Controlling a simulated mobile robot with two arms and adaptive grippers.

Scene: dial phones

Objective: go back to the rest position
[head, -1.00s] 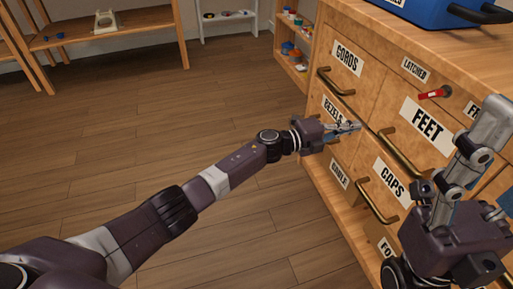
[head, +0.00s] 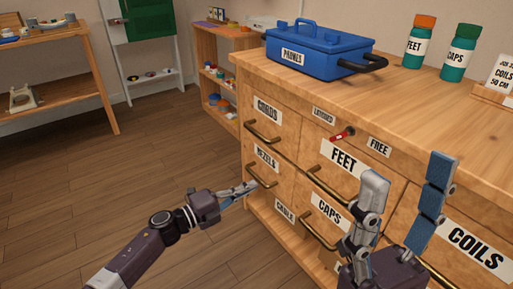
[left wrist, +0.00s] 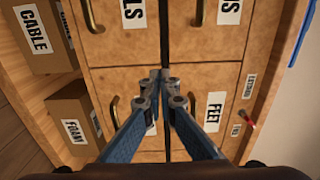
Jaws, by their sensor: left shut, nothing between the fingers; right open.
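My left gripper (head: 246,187) is shut and empty. In the head view it is in front of the cabinet, just below the BEZELS handle (head: 262,176); I cannot tell whether it touches. In the left wrist view the shut fingertips (left wrist: 163,76) meet in front of the drawer fronts, with the FEET label (left wrist: 214,112) to their right. My right gripper (head: 406,180) is open and empty, fingers pointing up, in front of the FEET and COILS drawers. Its lower part is cut off by the picture edge.
The wooden cabinet (head: 420,95) carries a blue PHONES box (head: 318,50) and two green bottles, FEET (head: 419,45) and CAPS (head: 458,58). A red latch (head: 342,134) sticks out above the FEET drawer. The floor (head: 150,150) at left is clear. A table (head: 60,55) stands far left.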

